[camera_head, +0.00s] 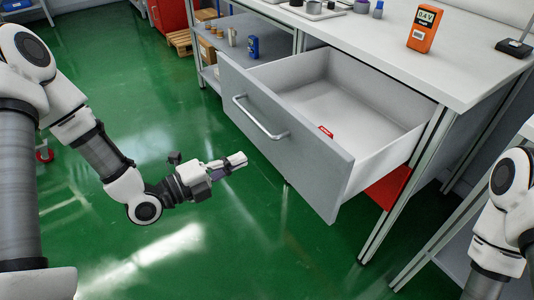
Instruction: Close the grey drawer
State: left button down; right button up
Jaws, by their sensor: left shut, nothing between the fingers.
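The grey drawer (290,147) is pulled well out from under the white workbench. Its front carries a horizontal metal bar handle (258,121). A small red item (326,132) lies inside, near the front panel; the rest of the drawer floor is bare. My left gripper (238,162) is shut and empty. In the picture it is left of and below the handle, in front of the drawer face and apart from it. My right arm shows at the right edge, but its gripper is out of view.
On the workbench (455,75) stand an orange multimeter (423,30), a black device (514,48) and small pots at the back. Shelves with a blue can (253,47) are left of the drawer. The green floor in front is clear.

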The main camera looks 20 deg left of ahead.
aim_at(277, 143)
pick_arm(q)
jog(key=b+x, duration=0.1)
jog(key=x, duration=0.6)
jog(key=shift+w+d+b, duration=0.2)
jog(key=shift+b, duration=0.15)
jog(key=shift+w+d, duration=0.25)
jog(key=shift+w, duration=0.1)
pick_arm(e)
notch_tip(277, 143, down, 2)
jog(key=shift+f, duration=0.1)
